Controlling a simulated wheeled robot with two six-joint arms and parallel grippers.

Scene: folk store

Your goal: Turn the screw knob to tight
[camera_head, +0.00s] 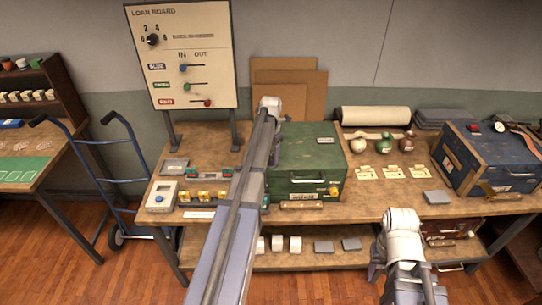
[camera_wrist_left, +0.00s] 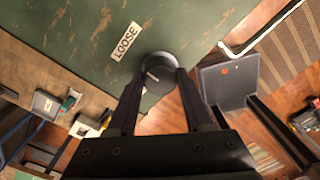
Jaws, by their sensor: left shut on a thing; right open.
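The green wooden box (camera_head: 308,160) stands on the table behind my left arm. In the left wrist view its green side (camera_wrist_left: 75,30) has a dark round knob (camera_wrist_left: 155,61) with a pale mark. A white label reading LOOSE (camera_wrist_left: 126,41) is next to the knob, on its upper left. My left gripper (camera_wrist_left: 160,84) has its two dark fingers on either side of the knob, shut on it. In the head view my left arm hides this gripper and the knob. My right arm shows at the lower right, but I see no fingers of my right gripper.
The loan board (camera_head: 185,55) stands at the back left. Small devices with coloured buttons (camera_head: 205,194) lie left of the box. A blue hand truck (camera_head: 120,180) stands beside the table.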

